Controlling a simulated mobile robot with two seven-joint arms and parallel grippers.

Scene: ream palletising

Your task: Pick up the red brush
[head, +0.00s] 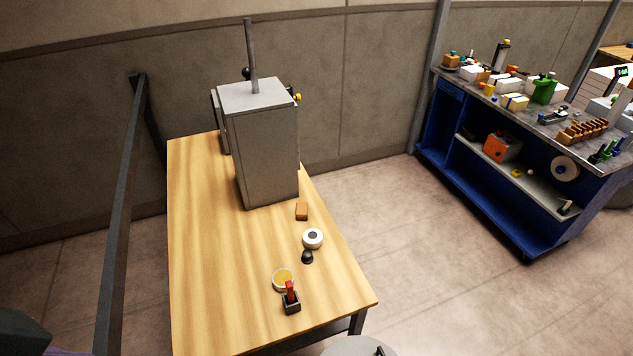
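A small red upright piece (290,288) stands in or on a dark grey block (291,304) near the front right corner of the wooden table (215,270). It is the only red thing on this table that could be the red brush, but it is too small to make out bristles. A round dish with a yellow top (283,277) lies right behind it, and the red piece partly overlaps it in the picture. Neither of my grippers is in view.
A white roll (313,238), a black knob-like thing (307,256) and an orange-brown block (302,211) lie along the table's right edge. A tall grey cabinet (265,150) stands at the back. The table's left half is clear. A blue workbench (440,165) stands at right.

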